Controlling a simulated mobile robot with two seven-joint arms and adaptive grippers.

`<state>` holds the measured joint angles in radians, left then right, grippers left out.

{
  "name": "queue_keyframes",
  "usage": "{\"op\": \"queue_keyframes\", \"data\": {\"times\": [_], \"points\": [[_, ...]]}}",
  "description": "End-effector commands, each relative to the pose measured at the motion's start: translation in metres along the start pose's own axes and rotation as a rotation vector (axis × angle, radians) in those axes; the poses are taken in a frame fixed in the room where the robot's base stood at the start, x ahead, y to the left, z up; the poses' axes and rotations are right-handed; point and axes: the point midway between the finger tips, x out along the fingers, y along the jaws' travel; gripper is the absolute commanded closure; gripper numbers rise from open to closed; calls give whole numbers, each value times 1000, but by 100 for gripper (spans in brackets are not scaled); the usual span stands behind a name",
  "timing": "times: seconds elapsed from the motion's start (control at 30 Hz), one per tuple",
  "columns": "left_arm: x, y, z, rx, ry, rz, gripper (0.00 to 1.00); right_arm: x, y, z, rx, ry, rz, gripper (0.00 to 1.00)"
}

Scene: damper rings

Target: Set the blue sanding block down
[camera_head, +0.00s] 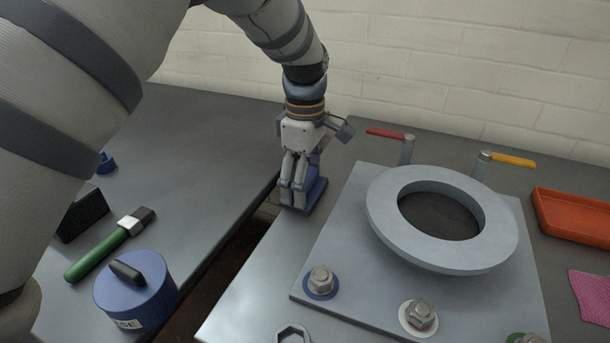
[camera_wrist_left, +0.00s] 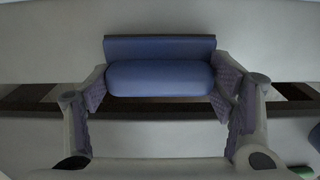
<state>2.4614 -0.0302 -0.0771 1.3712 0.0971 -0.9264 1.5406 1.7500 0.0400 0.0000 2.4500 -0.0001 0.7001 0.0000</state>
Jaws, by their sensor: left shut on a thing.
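The blue sanding block (camera_head: 316,190) is between the fingers of my left gripper (camera_head: 293,198), which is shut on it. In the left wrist view the block (camera_wrist_left: 160,78) shows a rounded blue grip on a wider blue base, with a finger against each end of the grip. My left gripper points down at the left edge of the right-hand bench (camera_head: 245,312), beside the gap. The fingers hide part of the block in the head view. I cannot tell whether its underside touches the bench. My right gripper is not in view.
A grey plate (camera_head: 340,235) with a large ring (camera_head: 392,232) and several bolts lies just right of the block. Red (camera_head: 384,133) and yellow (camera_head: 514,161) handles stand behind it. An orange tray (camera_head: 570,222) is far right. The left bench holds a blue pot (camera_head: 135,290) and green-handled brush (camera_head: 95,255).

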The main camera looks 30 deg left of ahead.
Motion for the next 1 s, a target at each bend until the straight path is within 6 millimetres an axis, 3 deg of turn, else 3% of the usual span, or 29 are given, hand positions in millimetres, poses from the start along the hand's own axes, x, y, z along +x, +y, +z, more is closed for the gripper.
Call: {"op": "queue_keyframes", "data": {"times": [0.53,0.57,0.63,1.0], "points": [[4,0,0,0,0,0,50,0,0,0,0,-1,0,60],[4,0,0,0,-1,0,19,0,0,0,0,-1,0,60],[4,0,0,0,-1,0,3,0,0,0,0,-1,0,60],[3,0,0,0,-1,1,0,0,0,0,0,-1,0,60]]}}
